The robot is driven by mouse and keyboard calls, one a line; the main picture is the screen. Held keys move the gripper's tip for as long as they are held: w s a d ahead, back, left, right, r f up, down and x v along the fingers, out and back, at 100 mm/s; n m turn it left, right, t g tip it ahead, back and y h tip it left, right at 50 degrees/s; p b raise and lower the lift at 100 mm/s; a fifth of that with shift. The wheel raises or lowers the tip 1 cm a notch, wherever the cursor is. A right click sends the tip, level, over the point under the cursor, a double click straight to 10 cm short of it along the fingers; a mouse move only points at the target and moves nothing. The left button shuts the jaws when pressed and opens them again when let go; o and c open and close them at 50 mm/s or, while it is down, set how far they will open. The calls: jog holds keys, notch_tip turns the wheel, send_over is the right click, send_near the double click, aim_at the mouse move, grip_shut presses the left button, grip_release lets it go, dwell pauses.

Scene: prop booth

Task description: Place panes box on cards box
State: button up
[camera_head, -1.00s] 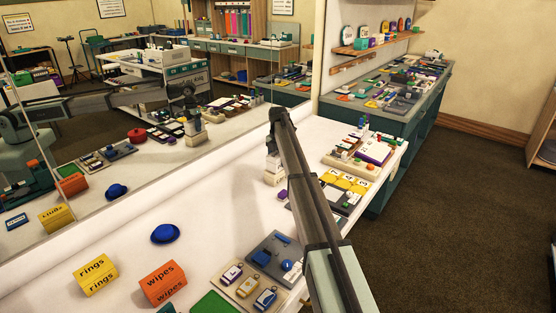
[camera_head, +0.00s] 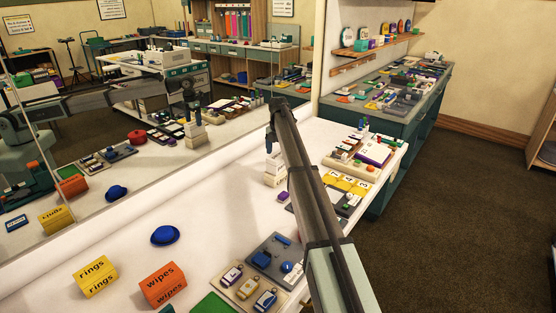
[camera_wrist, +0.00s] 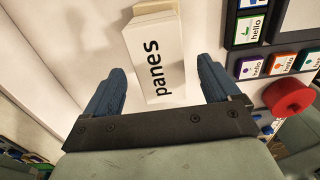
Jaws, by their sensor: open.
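The panes box (camera_wrist: 155,60) is white with black lettering. In the wrist view it lies between the two blue fingers of my gripper (camera_wrist: 160,68), with a gap on each side. My gripper is open and holds nothing. In the head view the gripper (camera_head: 269,137) is partly hidden by my arm, just above a stack of pale boxes (camera_head: 273,178) on the white table. The top box of this stack appears to be the panes box. No cards label is readable, so I cannot tell whether the lower box is the cards box.
A mirror (camera_head: 100,185) runs along the table's left side and reflects the scene. Trays of small items (camera_head: 350,185) lie at the right edge.

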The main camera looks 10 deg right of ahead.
aim_at(278, 155)
notch_tip(278, 155, up, 8)
jog(key=shift+f, duration=0.25)
